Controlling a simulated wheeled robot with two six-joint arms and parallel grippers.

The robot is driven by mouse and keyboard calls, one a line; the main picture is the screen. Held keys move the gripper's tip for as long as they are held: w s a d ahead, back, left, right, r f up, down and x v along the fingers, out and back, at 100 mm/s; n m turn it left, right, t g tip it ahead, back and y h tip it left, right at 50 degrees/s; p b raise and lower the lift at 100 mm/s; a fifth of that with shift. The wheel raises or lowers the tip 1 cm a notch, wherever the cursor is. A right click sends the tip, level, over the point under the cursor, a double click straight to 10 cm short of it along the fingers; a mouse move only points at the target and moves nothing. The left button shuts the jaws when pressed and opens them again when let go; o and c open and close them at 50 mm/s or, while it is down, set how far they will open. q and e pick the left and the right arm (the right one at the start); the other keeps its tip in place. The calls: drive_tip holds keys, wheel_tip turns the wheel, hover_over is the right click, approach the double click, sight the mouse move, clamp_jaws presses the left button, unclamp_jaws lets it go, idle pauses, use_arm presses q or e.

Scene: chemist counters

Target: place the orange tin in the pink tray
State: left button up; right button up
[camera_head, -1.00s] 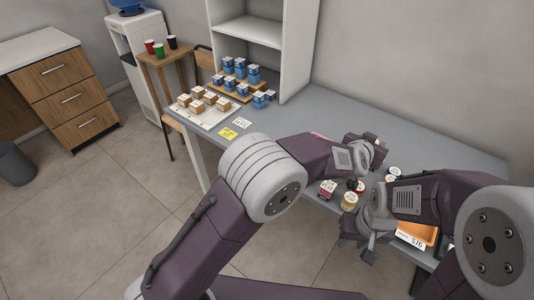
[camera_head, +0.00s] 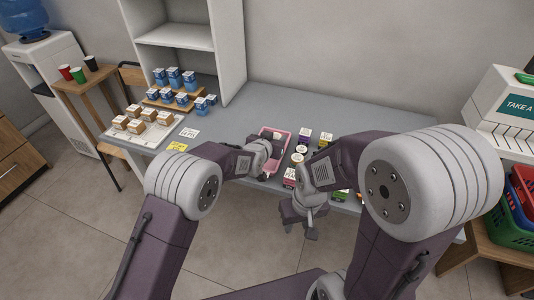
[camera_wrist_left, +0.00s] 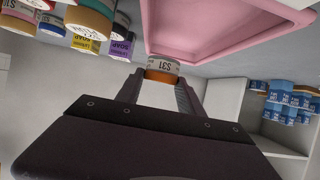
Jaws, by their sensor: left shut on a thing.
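My left gripper (camera_head: 267,152) is shut on the orange tin (camera_wrist_left: 162,69), whose pale label reads S31 in the left wrist view. The tin sits between the two fingertips; in the head view it is hidden by the gripper. The pink tray (camera_head: 282,154) lies on the grey counter, partly covered by my left gripper. In the left wrist view, the tray (camera_wrist_left: 228,28) fills the upper middle, just beyond the tin; I cannot tell whether they touch. My right gripper (camera_head: 300,228) is lower, in front of the counter's edge, with its fingers apart and empty.
Several jars and boxes (camera_head: 301,149) stand close right of the tray. Blue boxes (camera_head: 181,86) and brown-and-white boxes (camera_head: 135,120) are at the counter's left. The counter behind the tray (camera_head: 300,108) is clear.

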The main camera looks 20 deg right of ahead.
use_arm(q)
drive_tip(key=shift+w+a+f, duration=0.3)
drive_tip(key=shift+a+f, duration=0.05)
drive_tip(key=shift+a, duration=0.25)
drive_tip(key=shift+w+a+f, duration=0.25)
drive_tip(key=shift+a+f, duration=0.05)
drive_tip(key=shift+a, duration=0.3)
wheel_tip(320, 180, down, 4)
drive_tip(key=shift+f, duration=0.1)
drive_tip(key=shift+f, duration=0.1)
drive_tip(key=o, duration=1.4)
